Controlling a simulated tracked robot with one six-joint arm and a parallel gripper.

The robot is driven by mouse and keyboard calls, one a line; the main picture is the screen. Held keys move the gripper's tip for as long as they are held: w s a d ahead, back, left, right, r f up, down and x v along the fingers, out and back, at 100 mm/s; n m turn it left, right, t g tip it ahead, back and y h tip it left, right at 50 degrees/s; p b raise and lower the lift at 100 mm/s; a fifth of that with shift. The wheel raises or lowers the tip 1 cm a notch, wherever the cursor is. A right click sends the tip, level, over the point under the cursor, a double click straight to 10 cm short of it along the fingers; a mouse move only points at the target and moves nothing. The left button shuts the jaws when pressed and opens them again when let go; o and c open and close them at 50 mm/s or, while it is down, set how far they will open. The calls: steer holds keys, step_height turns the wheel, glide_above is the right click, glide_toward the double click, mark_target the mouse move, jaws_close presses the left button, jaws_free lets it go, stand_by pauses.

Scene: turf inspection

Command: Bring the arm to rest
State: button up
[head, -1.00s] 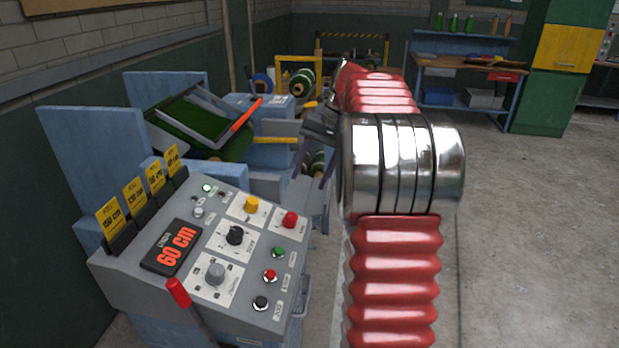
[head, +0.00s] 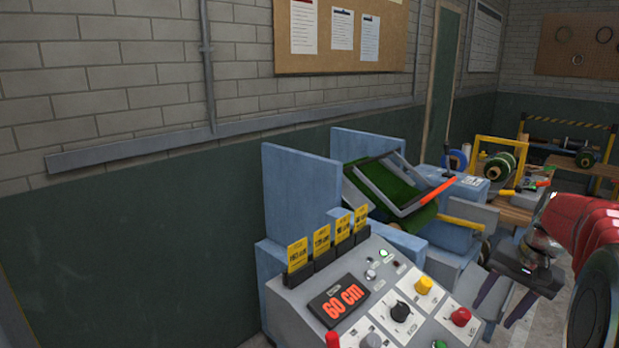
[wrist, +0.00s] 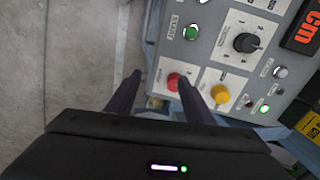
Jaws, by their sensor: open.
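My arm (head: 590,225), red with a metal joint, reaches in from the right edge of the head view. My gripper (head: 494,313) hangs from it to the right of the grey control panel (head: 301,297), fingers pointing down. One fingertip overlaps the edge of the red button (wrist: 174,82) in the picture; I cannot tell the gap, but the head view shows the fingers beside the panel.
The panel's display (head: 338,301) reads 60 cm. Yellow cards (head: 321,240) stand along its back edge. Behind it is a blue machine (head: 297,200) with a tilted tray of green turf (head: 388,190). A wall (head: 150,220) closes the left. Open grey floor (wrist: 60,60) lies beside the panel.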

steer(key=s+a+n+t, duration=0.1)
steer(key=s+a+n, duration=0.3)
steer(key=s+a, duration=0.5)
steer(key=s+a+r+n+t+h, duration=0.1)
steer(key=s+a+n, duration=0.3)
steer(key=a, duration=1.5)
steer(key=s+t, duration=0.1)
steer(key=s, duration=0.3)
steer(key=shift+s+a+r+n, duration=0.2)
steer(key=shift+s+a+n, duration=0.05)
steer(key=shift+s+n, duration=0.15)
